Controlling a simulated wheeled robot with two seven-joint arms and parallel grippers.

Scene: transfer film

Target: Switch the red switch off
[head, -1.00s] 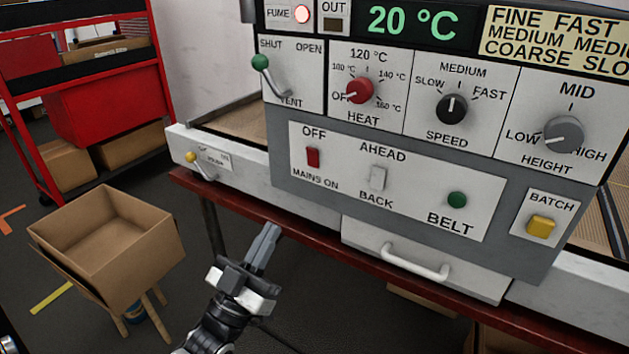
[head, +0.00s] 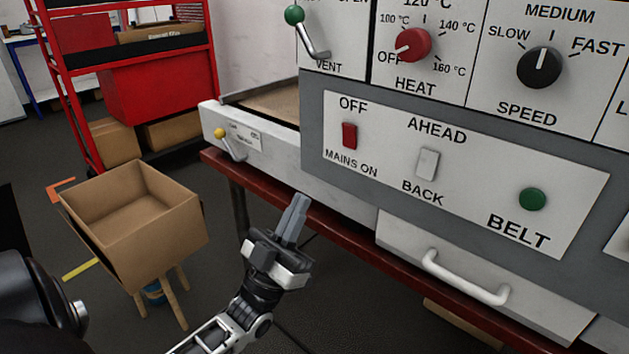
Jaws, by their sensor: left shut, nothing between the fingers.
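The red switch (head: 349,135) is a small upright rocker on the white lower panel (head: 470,165) of the machine. OFF is printed above it and MAINS ON below it. Which end of the rocker is pressed in is too small to tell. My left gripper (head: 299,203) is shut and empty, its fingers pointing up. In the picture it is below and left of the switch, apart from the panel, over the front edge of the red bench. My right gripper is not in view.
Near the switch are a grey AHEAD/BACK rocker (head: 427,164), a green BELT button (head: 532,200), a red HEAT knob (head: 413,45) and a green-tipped VENT lever (head: 294,15). A drawer handle (head: 465,280) juts out below. An open cardboard box (head: 155,245) stands at left on a stool.

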